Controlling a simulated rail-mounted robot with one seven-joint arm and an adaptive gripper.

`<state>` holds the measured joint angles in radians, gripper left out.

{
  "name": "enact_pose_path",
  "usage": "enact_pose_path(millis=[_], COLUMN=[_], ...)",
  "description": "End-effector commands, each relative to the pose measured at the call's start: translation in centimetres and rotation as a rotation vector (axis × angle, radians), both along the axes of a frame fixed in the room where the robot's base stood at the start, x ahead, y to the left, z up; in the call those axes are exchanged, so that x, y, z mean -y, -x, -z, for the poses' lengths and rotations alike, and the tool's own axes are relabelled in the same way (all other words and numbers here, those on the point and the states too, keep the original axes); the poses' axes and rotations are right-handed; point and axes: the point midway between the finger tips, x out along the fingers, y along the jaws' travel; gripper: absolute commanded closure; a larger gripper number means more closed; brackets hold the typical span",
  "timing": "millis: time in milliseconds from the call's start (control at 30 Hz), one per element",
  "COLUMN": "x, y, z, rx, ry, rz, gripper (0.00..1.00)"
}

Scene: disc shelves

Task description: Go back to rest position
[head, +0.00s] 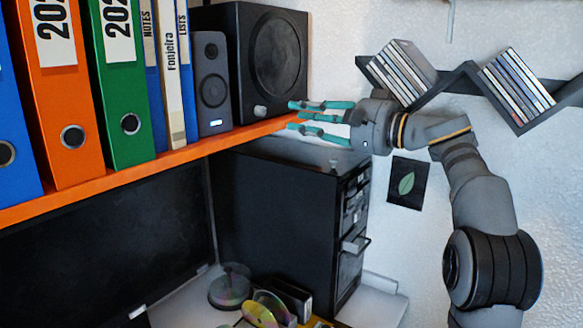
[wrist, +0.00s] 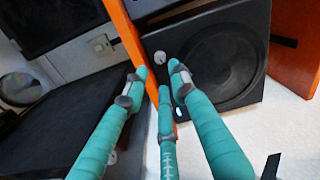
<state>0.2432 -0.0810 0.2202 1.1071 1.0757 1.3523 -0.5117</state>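My gripper (head: 296,116) has three teal fingers that point left in the head view, near the right end of the orange shelf (head: 150,167). The fingers are apart with nothing between them, and the gripper is empty. It looms in front of the black speaker (head: 277,60) and above the black computer tower (head: 285,210). In the wrist view the fingertips (wrist: 160,82) point at the orange shelf edge (wrist: 127,35) and the speaker (wrist: 220,50). I cannot tell whether a finger touches the shelf.
A zigzag wall shelf (head: 455,78) holds disc cases (head: 402,72) and more cases (head: 517,80) close to my wrist. Binders (head: 120,90) stand on the orange shelf at left. A disc spindle (head: 230,287) and loose discs (head: 265,311) lie below.

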Motion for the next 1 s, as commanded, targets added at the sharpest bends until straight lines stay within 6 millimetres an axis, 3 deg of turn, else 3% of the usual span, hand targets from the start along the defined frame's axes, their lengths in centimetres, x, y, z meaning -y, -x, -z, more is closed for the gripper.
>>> enact_pose_path(millis=[200,500,1000], x=[-3.9,-7.4,-7.4], y=[-2.8,-5.4,-5.3], z=[0.0,0.0,-1.0], rx=[0.001,0.002,-0.574], ry=[0.001,0.001,-0.395], rz=[0.0,0.003,0.004], gripper=[0.74,0.74,0.74])
